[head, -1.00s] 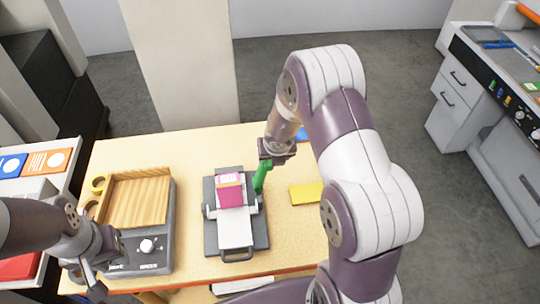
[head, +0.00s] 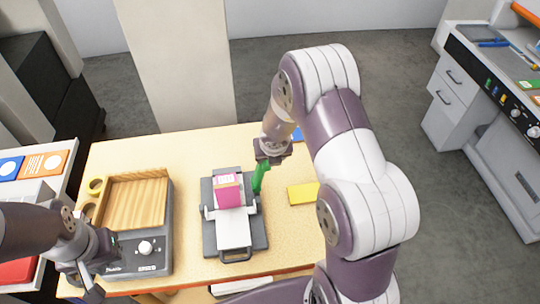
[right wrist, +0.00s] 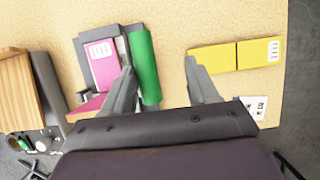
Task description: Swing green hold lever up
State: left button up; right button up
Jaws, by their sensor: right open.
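The green hold lever (head: 259,178) stands at the right side of a grey clamp device (head: 258,240) on the table, tilted slightly to the right. In the right wrist view the green lever (right wrist: 144,65) lies between my right gripper's fingers, close to the left one and with a wide gap to the right one. My right gripper (right wrist: 163,85) is open; the fingertips are hard to see in the head view. My left gripper (head: 88,283) hangs at the table's front left, away from the lever; its finger gap is unclear.
A magenta block (head: 228,195) sits on the device. A grey machine with a wooden tray (head: 137,203) and a white knob stands left. A yellow block (head: 303,193) lies right of the lever, also beside my right finger.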

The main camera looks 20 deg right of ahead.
jog(key=shift+s+f, duration=0.55)
jog(key=shift+f, duration=0.05)
jog(key=w+p+v, duration=0.1)
jog(key=p+v, duration=0.4)
jog(key=v, duration=0.8)
jog(key=shift+w+r, duration=0.3)
jog(key=shift+r, duration=0.1)
jog(key=shift+s, duration=0.25)
